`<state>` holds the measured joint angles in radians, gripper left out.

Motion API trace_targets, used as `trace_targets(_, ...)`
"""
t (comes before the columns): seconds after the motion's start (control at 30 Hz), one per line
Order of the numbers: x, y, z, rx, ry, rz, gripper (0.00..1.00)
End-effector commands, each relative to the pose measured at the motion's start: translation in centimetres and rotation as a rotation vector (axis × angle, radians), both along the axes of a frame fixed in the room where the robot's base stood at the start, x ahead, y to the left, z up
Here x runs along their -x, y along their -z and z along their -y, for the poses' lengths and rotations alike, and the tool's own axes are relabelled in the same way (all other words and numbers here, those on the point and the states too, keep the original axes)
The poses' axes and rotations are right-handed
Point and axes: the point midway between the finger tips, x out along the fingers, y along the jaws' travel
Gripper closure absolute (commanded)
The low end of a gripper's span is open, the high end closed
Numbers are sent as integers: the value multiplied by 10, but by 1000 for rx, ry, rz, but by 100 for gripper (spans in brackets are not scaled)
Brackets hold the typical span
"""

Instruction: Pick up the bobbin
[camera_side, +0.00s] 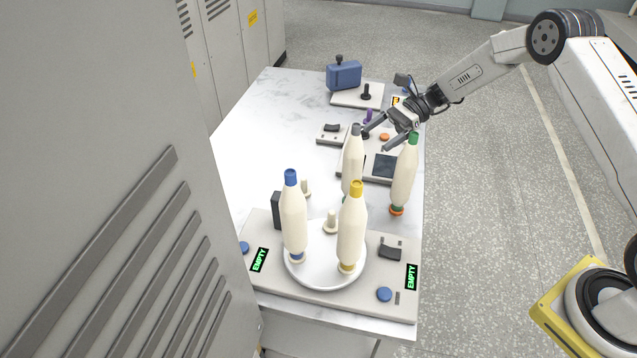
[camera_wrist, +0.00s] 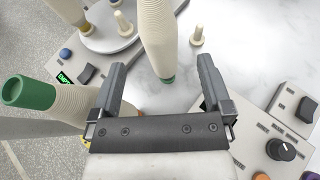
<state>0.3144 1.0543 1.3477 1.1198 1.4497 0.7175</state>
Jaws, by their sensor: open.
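Several cream bobbins stand in the side view: one with a blue top (camera_side: 293,218), one with a yellow top (camera_side: 351,230), one with a grey top (camera_side: 353,162) and one with a green top (camera_side: 404,178). My gripper (camera_side: 376,139) is open and empty near the upper parts of the grey-top and green-top bobbins. In the wrist view, a bobbin with a green lower end (camera_wrist: 160,40) shows beyond and between the fingertips of my gripper (camera_wrist: 162,65), and its top is out of frame. The green-top bobbin (camera_wrist: 32,93) is left of the left finger.
A round white plate (camera_side: 325,279) on a grey panel (camera_side: 330,299) carries the blue-top and yellow-top bobbins and an empty peg (camera_side: 331,222). A blue container (camera_side: 344,76) stands at the far end. Bare tabletop (camera_side: 264,130) lies left; a grey cabinet (camera_side: 110,100) stands at the left.

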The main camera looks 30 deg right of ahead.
Motion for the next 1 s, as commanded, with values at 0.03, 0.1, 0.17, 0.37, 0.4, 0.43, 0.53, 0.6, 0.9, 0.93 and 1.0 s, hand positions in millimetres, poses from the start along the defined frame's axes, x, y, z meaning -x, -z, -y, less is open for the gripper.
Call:
trace_targets(0.03,1,11,0,0,0,-3,0)
trace_targets(0.1,0,21,0,1,0,-1,0)
trace_targets(0.17,0,27,0,1,0,1,0)
trace_targets(0.37,0,34,0,2,-1,2,0)
trace_targets(0.4,0,34,0,2,-1,2,0)
trace_targets(0.43,0,34,-1,2,-1,2,0)
trace_targets(0.53,0,35,-4,2,-3,1,0)
trace_targets(0.6,0,37,-9,2,-4,1,0)
trace_targets(0.9,-1,43,-25,2,-2,1,0)
trace_targets(0.93,-1,43,-25,2,-2,1,0)
trace_targets(1.0,-1,43,-25,2,-2,1,0)
